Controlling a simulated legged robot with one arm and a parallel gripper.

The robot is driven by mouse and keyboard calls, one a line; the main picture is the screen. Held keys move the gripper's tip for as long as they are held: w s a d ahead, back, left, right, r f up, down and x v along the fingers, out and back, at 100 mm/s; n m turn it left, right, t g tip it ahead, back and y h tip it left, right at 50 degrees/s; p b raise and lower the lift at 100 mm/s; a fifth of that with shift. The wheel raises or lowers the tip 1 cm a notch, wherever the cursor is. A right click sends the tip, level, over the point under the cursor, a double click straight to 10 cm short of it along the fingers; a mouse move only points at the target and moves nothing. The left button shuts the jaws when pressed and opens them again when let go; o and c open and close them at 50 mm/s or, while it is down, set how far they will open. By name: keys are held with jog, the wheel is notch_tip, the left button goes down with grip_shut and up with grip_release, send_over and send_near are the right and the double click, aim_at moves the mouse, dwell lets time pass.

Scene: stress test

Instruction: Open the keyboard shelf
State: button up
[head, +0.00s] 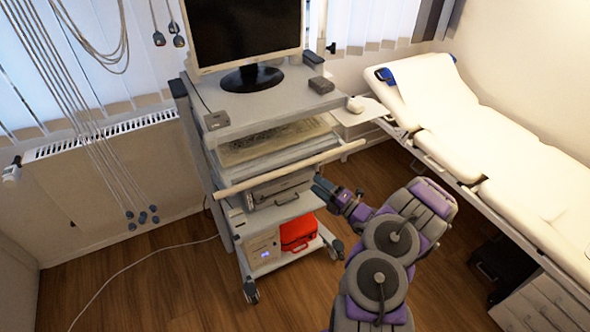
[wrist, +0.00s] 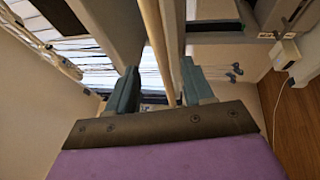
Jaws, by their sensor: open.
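The keyboard shelf (head: 330,122) is a grey pull-out shelf under the top of a grey cart. A patterned, keyboard-like panel (head: 270,140) lies on it. A long beige handle bar (head: 290,168) runs across its front. My gripper (head: 322,186) is just below the right half of the bar in the head view. In the wrist view my gripper (wrist: 158,88) is open, and the bar (wrist: 156,40) lines up between its two teal fingers. I cannot tell whether the fingers reach around the bar or touch it.
A monitor (head: 245,35) stands on the cart top (head: 265,105). Lower shelves hold a grey device (head: 280,187) and a red case (head: 298,232). A padded bed (head: 480,130) stands at the right, and cables (head: 100,130) hang at the left. Wooden floor in front is mostly clear.

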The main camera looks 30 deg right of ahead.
aim_at(295, 168)
jog(key=b+x, duration=0.1)
jog(key=x, duration=1)
jog(key=shift+b, duration=0.35)
grip_shut()
